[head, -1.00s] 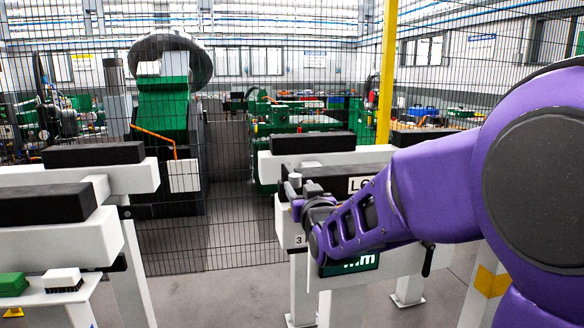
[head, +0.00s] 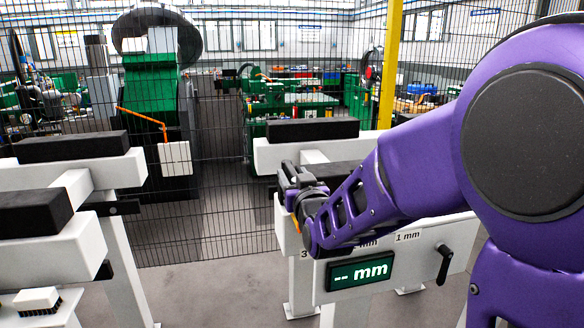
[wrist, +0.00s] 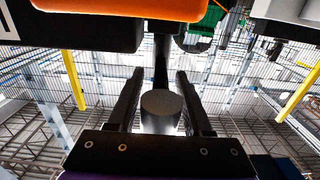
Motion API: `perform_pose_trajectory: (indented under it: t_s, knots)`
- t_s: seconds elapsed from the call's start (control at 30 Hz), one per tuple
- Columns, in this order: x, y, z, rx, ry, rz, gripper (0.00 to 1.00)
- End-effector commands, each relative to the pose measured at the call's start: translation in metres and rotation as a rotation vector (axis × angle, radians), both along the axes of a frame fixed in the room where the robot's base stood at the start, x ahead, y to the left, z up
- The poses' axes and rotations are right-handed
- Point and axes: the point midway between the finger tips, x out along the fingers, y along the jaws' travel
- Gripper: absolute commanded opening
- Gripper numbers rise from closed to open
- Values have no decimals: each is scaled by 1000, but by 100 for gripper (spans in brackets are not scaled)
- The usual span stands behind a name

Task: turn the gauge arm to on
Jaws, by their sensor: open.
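My gripper (head: 290,176) is open beside the white gauge stand (head: 408,262), left of its display (head: 360,271), which reads "-- mm". In the wrist view the gripper (wrist: 158,88) has its fingers on either side of a dark round-ended handle (wrist: 161,103) on a dark stem. I cannot tell whether either finger touches it. An orange part (wrist: 142,8) crosses the top of the wrist view; I cannot tell whether it belongs to the gauge arm. A black lever (head: 444,264) hangs at the stand's right end. My arm hides part of the stand.
White stands with black pads (head: 74,145) are at the left, and another padded beam (head: 312,130) is behind my gripper. A mesh fence with a yellow post (head: 391,65) stands behind. A brush (head: 37,300) lies at the lower left. Grey floor is open between the stands.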

Motion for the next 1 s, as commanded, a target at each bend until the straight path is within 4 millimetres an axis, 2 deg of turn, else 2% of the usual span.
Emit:
perform_pose_trajectory:
  t_s: [0.43,0.47,0.7,0.73,1.0]
  knots:
    - [-1,0,0,0,0,0,50]
    - [-1,0,0,0,0,0,46]
    - [-1,0,0,0,0,0,3]
    - [-1,0,0,0,0,0,0]
    - [-1,0,0,0,0,0,0]
